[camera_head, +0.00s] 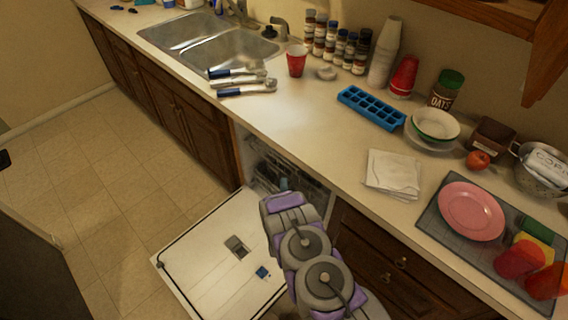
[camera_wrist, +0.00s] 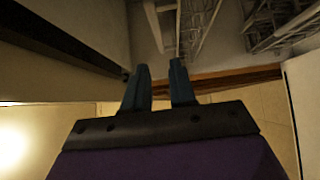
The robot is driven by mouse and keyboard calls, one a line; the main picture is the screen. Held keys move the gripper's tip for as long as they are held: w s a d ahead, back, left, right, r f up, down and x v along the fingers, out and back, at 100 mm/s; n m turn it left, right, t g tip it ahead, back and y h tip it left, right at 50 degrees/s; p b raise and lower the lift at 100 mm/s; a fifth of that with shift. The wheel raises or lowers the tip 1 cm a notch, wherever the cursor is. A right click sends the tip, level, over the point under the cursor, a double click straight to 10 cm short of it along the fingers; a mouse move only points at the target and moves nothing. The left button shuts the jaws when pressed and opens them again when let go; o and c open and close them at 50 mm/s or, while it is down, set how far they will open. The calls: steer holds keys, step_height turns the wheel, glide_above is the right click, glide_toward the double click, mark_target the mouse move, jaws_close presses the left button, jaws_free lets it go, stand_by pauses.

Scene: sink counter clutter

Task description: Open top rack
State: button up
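The dishwasher's door (camera_head: 215,262) is folded down, in front of the counter, in the head view. A grey wire rack (camera_head: 258,165) shows inside the dishwasher opening. In the wrist view, wire racks (camera_wrist: 270,20) show at the top right, beyond the fingers. My gripper (camera_wrist: 160,74) has two dark blue fingers apart, with nothing between them. In the head view my arm reaches over the lowered door towards the opening, and only a bluish bit of the gripper (camera_head: 284,184) shows. I cannot tell whether it touches a rack.
The counter above holds a blue ice tray (camera_head: 371,107), a folded white cloth (camera_head: 393,174), a pink plate (camera_head: 471,211) on a dark mat, bowls, cups and spice jars. Wooden drawers (camera_head: 400,263) stand right of the opening. The tiled floor (camera_head: 110,190) at left is clear.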

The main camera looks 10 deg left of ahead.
mark_target(286, 161)
steer(key=w+b, duration=0.1)
steer(key=w, duration=0.3)
steer(key=w+b, duration=0.1)
steer(key=w, duration=0.3)
steer(key=w+b, duration=0.1)
steer(key=w, duration=0.3)
steer(key=shift+w+a+r, duration=0.1)
steer(key=shift+w+a, duration=0.2)
steer(key=shift+a, duration=0.25)
jaws_close()
steer(key=shift+s, duration=0.1)
